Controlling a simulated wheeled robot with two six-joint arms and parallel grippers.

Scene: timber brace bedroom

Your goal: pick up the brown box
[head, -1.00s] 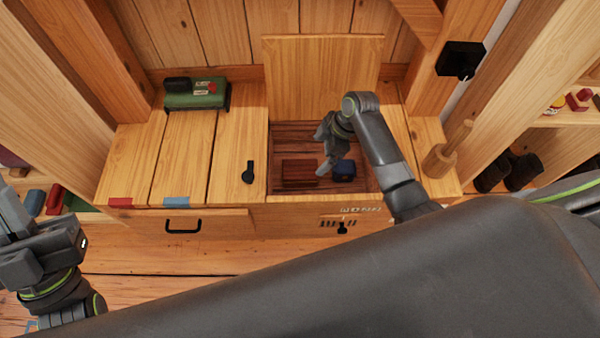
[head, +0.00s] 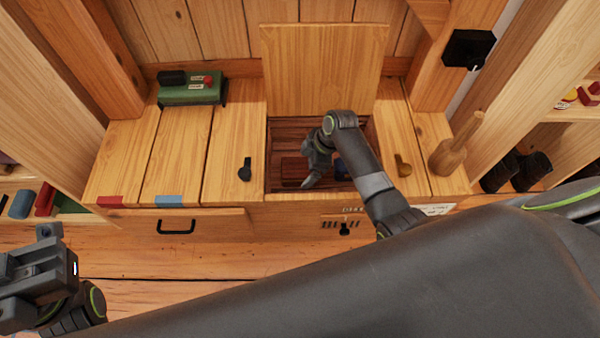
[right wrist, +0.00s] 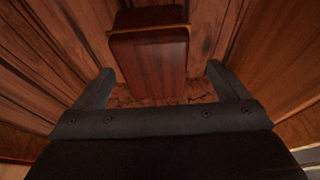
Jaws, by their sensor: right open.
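The brown box (head: 293,168) is reddish brown and lies inside the open bench compartment (head: 283,130). My right arm partly hides it in the head view. In the right wrist view the brown box (right wrist: 150,60) is ahead of the jaws, between and beyond the two fingers.
The raised lid (head: 322,70) stands behind the compartment. A green device (head: 192,92) sits on the bench, with a black latch (head: 244,170) nearer.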

